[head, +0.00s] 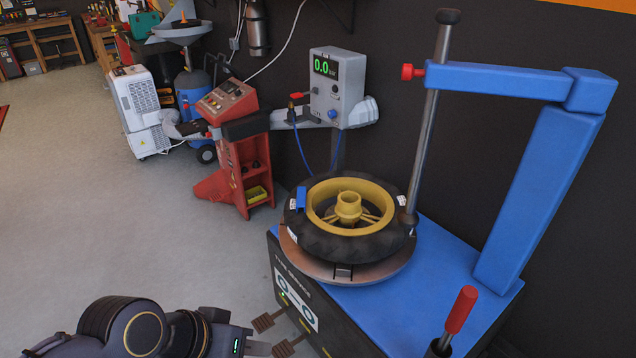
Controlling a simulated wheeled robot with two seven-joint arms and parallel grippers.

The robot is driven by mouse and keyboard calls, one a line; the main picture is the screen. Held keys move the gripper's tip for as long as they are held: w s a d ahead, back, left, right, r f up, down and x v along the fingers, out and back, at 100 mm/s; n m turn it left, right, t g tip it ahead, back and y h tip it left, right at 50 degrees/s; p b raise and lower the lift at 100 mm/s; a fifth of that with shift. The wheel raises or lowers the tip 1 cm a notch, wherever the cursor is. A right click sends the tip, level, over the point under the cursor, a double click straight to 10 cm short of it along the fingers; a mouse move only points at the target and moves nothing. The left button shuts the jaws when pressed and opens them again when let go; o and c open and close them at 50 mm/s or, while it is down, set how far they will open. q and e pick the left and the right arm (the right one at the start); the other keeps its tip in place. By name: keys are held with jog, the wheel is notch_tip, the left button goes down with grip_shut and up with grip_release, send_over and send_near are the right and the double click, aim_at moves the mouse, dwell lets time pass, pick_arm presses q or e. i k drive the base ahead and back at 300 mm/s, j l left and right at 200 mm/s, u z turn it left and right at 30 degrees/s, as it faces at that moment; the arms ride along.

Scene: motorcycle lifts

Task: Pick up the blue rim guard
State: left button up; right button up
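The blue rim guard (300,199) is a small blue block on the left edge of the black tyre (325,243). The tyre has a yellow rim (348,207) and lies flat on the tyre changer's round turntable (345,276). My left gripper (257,340) is low at the bottom of the head view, in front of and below the tyre, well apart from the rim guard. Its fingers look spread with nothing between them, though the ends are small and partly cut by the frame. My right gripper is not in view.
The tyre changer has a blue top (440,290), a grey vertical post (430,120) and a blue arm (495,80). A red-handled lever (461,310) stands at right. Open floor (90,220) lies left.

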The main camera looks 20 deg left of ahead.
aim_at(301, 199)
jog(key=k+j+u, duration=0.1)
jog(key=j, duration=0.75)
jog(key=j+u, duration=0.1)
jog(key=j, duration=0.75)
jog(key=i+j+u, duration=0.15)
jog(key=i+j, duration=0.2)
jog(key=j, duration=0.2)
jog(key=i+j+u, duration=0.1)
jog(key=i+j, duration=0.3)
jog(key=i+l, duration=0.15)
jog(key=i, duration=0.15)
jog(key=i+l+u, duration=0.15)
jog(key=i, duration=0.15)
